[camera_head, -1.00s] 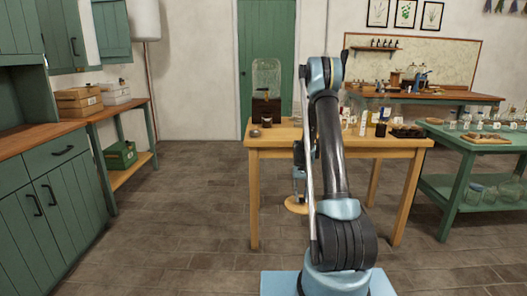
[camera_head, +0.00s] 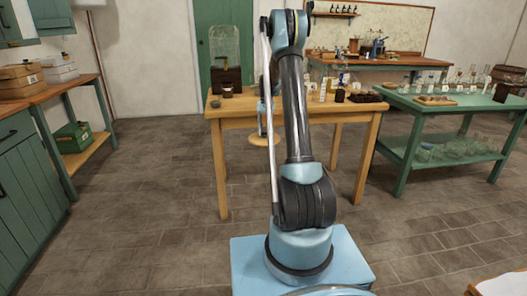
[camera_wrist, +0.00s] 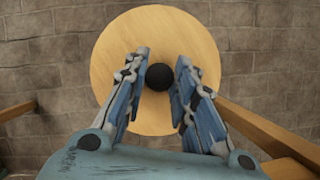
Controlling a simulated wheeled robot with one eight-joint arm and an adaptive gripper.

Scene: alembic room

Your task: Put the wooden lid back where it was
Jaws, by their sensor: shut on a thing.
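The wooden lid is a round, light wooden disc with a black knob at its middle. In the wrist view the lid (camera_wrist: 152,35) lies just beyond the fingertips, its face toward the camera. My gripper (camera_wrist: 160,78) is shut on the black knob (camera_wrist: 159,77), one finger on each side. In the head view the lid (camera_head: 255,138) hangs level in front of the wooden table (camera_head: 235,122), below the tabletop and above the floor. My arm hides part of the lid and most of the gripper in that view.
On the table stand a glass dome (camera_head: 224,45), a dark wooden box (camera_head: 227,77), a small dark jar (camera_head: 228,91) and several bottles (camera_head: 325,88). A green table (camera_head: 440,112) with glassware stands at right. Open floor (camera_head: 150,190) lies left of the wooden table.

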